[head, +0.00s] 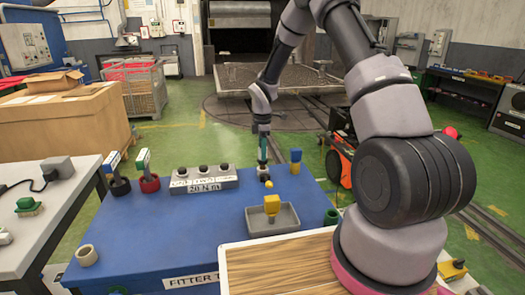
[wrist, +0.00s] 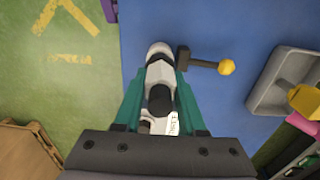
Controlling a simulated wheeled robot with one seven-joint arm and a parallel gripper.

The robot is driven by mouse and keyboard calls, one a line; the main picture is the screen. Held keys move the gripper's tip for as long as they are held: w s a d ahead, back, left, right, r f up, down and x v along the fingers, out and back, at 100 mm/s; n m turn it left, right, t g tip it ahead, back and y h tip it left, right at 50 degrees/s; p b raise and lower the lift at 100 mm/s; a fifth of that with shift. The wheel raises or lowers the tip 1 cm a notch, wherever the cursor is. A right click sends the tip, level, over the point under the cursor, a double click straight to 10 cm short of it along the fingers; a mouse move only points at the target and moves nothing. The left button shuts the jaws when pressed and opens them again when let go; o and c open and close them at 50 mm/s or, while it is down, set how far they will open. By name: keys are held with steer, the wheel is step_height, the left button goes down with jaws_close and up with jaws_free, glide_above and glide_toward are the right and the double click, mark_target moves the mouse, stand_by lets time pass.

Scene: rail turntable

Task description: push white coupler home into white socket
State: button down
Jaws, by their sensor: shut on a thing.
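My gripper (head: 263,152) points down over the far side of the blue table in the head view. Its teal fingers (wrist: 161,82) are shut on the white coupler (wrist: 158,72), a white piece with a dark cylinder, in the wrist view. In the head view only a small pale part of the coupler (head: 262,168) shows below the fingers. A rounded white end lies at the coupler's far tip, beside a dark lever with a yellow knob (wrist: 227,67). I cannot tell whether that end is the white socket, or whether the two touch. The knob also shows in the head view (head: 269,184).
A grey tray (head: 287,222) with a yellow piece (head: 271,204) stands nearer me. A grey block with several dark knobs (head: 203,178) is left of my gripper. A black cup (head: 120,186), a red cup (head: 149,183) and a green cup (head: 331,217) stand around. The table's middle left is clear.

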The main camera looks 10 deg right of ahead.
steer(key=shift+f, duration=1.2)
steer(key=shift+c, duration=2)
jaws_free()
step_height(320, 180, up, 11)
steer(key=shift+f, duration=0.1)
